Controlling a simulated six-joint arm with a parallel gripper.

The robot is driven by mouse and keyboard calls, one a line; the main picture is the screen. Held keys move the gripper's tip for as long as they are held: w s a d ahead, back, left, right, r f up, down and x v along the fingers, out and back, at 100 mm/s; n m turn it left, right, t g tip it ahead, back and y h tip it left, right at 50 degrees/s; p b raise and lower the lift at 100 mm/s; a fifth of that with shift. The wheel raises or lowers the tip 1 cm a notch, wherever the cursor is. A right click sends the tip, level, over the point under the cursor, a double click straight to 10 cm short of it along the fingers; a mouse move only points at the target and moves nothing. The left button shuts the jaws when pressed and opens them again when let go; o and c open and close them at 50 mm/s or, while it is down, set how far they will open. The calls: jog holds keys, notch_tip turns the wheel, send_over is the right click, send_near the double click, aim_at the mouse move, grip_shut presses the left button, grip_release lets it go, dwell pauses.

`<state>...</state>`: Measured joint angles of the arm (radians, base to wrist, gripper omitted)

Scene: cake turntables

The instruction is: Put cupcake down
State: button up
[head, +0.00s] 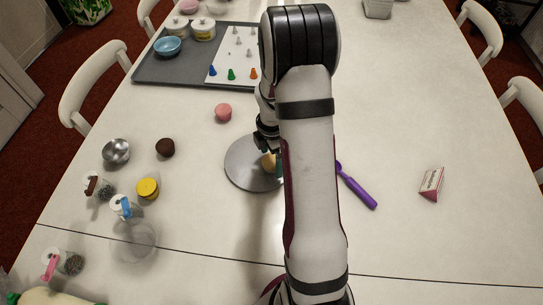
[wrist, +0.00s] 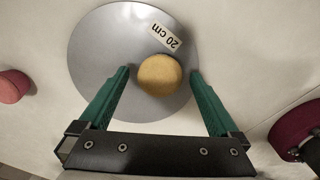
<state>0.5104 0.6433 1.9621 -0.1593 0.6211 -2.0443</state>
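A tan-yellow cupcake (wrist: 160,75) sits on the grey round turntable (wrist: 105,45), beside the "20 cm" label, in the wrist view. In the head view the cupcake (head: 268,161) is partly hidden by my arm, on the right part of the turntable (head: 240,168). My gripper (wrist: 160,73) has its green fingers spread on either side of the cupcake, with a visible gap on both sides. The fingers hold nothing. In the head view my arm covers most of the gripper and the turntable's right edge.
A pink cupcake (head: 223,112), a dark brown one (head: 165,147), a yellow one (head: 148,188), a metal bowl (head: 116,150) and jars stand left of the turntable. A purple utensil (head: 357,186) and a small box (head: 431,184) lie right. A grey tray (head: 160,73) is behind.

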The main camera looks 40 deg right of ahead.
aim_at(271, 160)
notch_tip(271, 160, up, 12)
jog(key=s+a+r+m+y, duration=0.1)
jog(key=s+a+r+m, duration=0.2)
jog(key=s+a+m, duration=0.7)
jog(key=s+a+r+m, duration=0.3)
jog(key=s+a+m, duration=0.6)
jog(key=a+m, duration=0.2)
jog(key=shift+s+a+r+y, duration=0.3)
jog(key=shift+s+a+y, duration=0.05)
jog(key=shift+s+y, duration=0.05)
jog(key=shift+o, duration=0.2)
